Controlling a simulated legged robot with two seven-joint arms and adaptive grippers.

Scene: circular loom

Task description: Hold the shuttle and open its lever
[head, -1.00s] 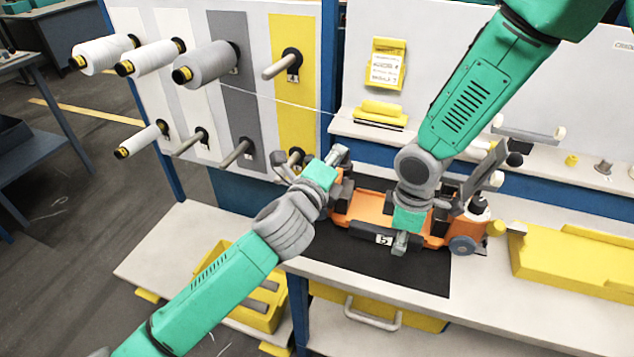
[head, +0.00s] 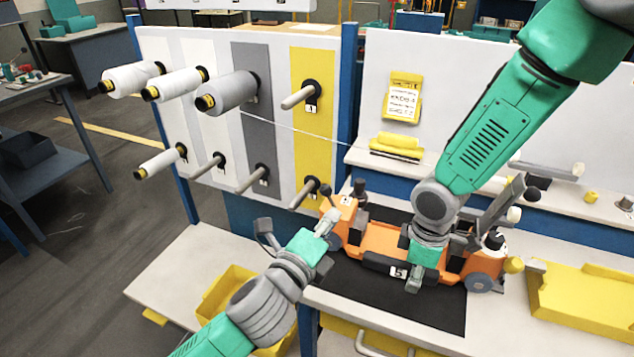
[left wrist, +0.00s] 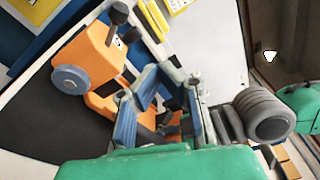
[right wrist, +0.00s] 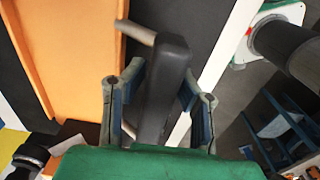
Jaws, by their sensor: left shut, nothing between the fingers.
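The orange shuttle (head: 372,238) lies on the black mat, with grey wheels and a black front bar (head: 383,265) bearing a white label. My right gripper (head: 413,284) points down over its front side. In the right wrist view the black bar (right wrist: 168,85) sits between that gripper's fingers, which look closed on it. My left gripper (head: 329,222) is shut and empty, close to the shuttle's left end. In the left wrist view this end shows an orange block (left wrist: 92,58), a wheel and a short dark knobbed stick (left wrist: 118,14). I cannot tell for sure which part is the lever.
A rack panel with white and grey spools (head: 228,92) and bare pegs stands behind to the left. A yellow tray (head: 588,298) lies to the right of the shuttle. A yellow bin (head: 222,292) is below my left arm. The mat's front part (head: 420,312) is clear.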

